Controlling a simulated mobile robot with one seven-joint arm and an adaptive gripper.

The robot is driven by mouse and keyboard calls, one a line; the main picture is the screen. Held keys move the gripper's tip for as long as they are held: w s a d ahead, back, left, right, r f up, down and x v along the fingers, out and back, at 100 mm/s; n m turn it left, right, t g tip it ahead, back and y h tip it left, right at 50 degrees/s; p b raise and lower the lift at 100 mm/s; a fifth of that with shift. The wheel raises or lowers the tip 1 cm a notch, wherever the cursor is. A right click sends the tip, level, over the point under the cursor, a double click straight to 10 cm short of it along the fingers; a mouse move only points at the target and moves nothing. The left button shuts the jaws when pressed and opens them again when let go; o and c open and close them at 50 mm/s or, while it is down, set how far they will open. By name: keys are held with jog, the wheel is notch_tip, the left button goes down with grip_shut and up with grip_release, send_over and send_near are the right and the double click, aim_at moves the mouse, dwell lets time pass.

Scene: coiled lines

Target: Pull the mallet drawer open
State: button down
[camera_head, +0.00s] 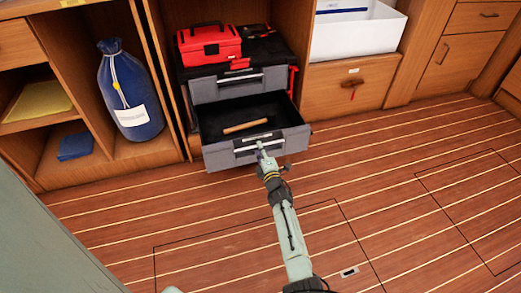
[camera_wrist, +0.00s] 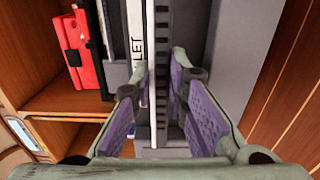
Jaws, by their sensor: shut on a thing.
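The mallet drawer (camera_head: 220,157) is the lower grey drawer of a dark tool chest, and it stands well out from the chest. A mallet with a wooden handle (camera_head: 248,126) lies inside; its head is hard to make out against the dark interior. My gripper (camera_head: 262,150) is at the middle of the drawer front, shut on the drawer handle. In the wrist view, my gripper's purple-padded fingers (camera_wrist: 160,85) stand on either side of the dark ridged handle (camera_wrist: 161,60). A white label beside it shows the letters "LET" (camera_wrist: 137,45).
The upper grey drawer (camera_head: 210,91) is shut, with a red toolbox (camera_head: 209,45) above it. A blue bag (camera_head: 122,88) stands in the cubby at left. A white bin (camera_head: 357,35) sits on the right. The plank floor (camera_head: 400,190) in front is clear.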

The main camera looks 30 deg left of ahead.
jog(key=shift+d, duration=0.1)
dwell(0.3)
jog(key=c, duration=1.6)
grip_release()
jog(key=shift+o, duration=0.2)
jog(key=shift+r, duration=0.1)
